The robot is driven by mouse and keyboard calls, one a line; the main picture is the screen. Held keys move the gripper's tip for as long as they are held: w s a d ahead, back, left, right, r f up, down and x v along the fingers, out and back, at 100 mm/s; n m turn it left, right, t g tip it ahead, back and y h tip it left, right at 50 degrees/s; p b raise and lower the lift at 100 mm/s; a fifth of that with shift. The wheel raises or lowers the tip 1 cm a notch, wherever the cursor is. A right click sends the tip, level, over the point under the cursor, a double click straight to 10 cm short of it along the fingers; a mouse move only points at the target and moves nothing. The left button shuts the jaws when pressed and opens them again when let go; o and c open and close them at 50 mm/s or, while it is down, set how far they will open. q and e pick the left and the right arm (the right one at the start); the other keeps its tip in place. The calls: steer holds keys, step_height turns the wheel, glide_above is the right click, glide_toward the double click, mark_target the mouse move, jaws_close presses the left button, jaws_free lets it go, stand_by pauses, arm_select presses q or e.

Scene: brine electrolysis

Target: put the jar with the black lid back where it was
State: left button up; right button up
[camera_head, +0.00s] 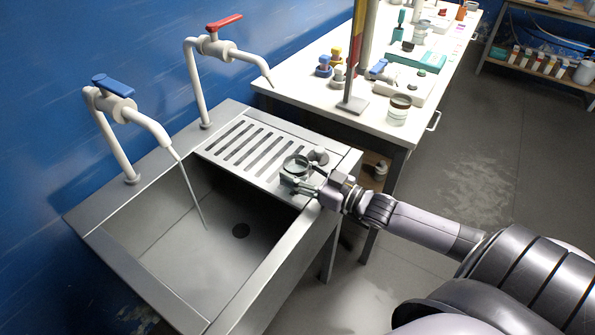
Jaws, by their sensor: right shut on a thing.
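My right gripper (299,183) is over the near right corner of the sink's slotted drainboard. It is shut on a small round vessel with a dark ring-shaped rim (296,163). The vessel is small in the picture and partly hidden by the fingers, so I cannot tell whether it is the jar with the black lid. A white jar with a dark brown or black top (399,108) stands upright on the white bench, apart from my gripper. My left gripper is not in view.
The steel sink (150,230) has a blue-handled tap (115,108), with a thin stream below its spout, and a red-handled tap (215,45). The white bench (300,95) holds a stand (353,102), small bottles and trays. A shelf (540,75) stands at far right.

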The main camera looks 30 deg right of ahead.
steer(key=shift+f, duration=0.15)
steer(key=o, duration=1.3)
